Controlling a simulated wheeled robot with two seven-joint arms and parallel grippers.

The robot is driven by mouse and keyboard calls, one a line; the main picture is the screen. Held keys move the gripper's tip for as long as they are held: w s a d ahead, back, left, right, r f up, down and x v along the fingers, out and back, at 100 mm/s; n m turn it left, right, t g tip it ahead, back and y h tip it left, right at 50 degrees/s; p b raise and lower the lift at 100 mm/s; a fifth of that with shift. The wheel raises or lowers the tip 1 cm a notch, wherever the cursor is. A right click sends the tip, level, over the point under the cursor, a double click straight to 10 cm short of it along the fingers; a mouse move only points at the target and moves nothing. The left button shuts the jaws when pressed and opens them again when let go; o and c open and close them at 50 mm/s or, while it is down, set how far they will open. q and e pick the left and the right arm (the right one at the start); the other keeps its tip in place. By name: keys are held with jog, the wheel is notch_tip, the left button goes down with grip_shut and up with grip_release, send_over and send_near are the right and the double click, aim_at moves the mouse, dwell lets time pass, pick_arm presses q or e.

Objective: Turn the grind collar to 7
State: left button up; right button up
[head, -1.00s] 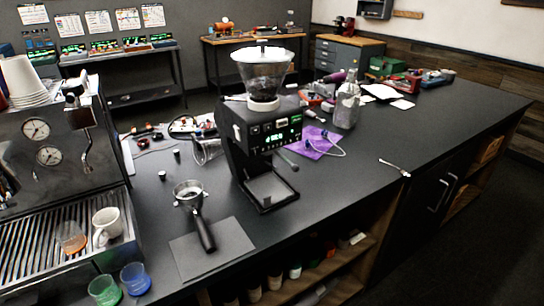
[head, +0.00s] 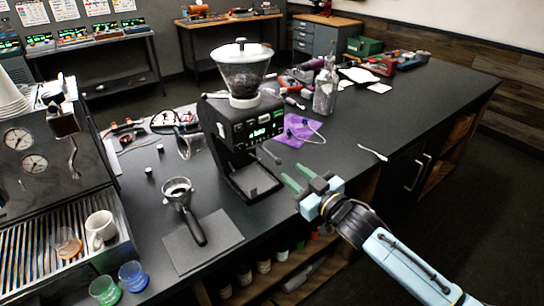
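The black grinder (head: 240,145) stands on the counter with a clear hopper (head: 240,74) of dark beans on top. A pale grind collar (head: 244,101) rings the base of the hopper; its marks are too small to read. A lit green display shows on the grinder's front. My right gripper (head: 290,178) is in front of and right of the grinder, below the collar and apart from it. Its two green fingers point toward the grinder and are spread with nothing between them. My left gripper is out of the picture.
A portafilter (head: 188,211) lies on a dark mat (head: 225,230) left of the grinder. An espresso machine (head: 45,165) stands at the left. A glass bottle (head: 325,90) and a purple cloth (head: 297,130) are behind right. The counter's right part is mostly clear.

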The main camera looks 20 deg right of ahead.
aim_at(280, 163)
jog(key=x, duration=0.9)
jog(key=shift+w+a, duration=0.1)
jog(key=shift+w, duration=0.15)
grip_shut()
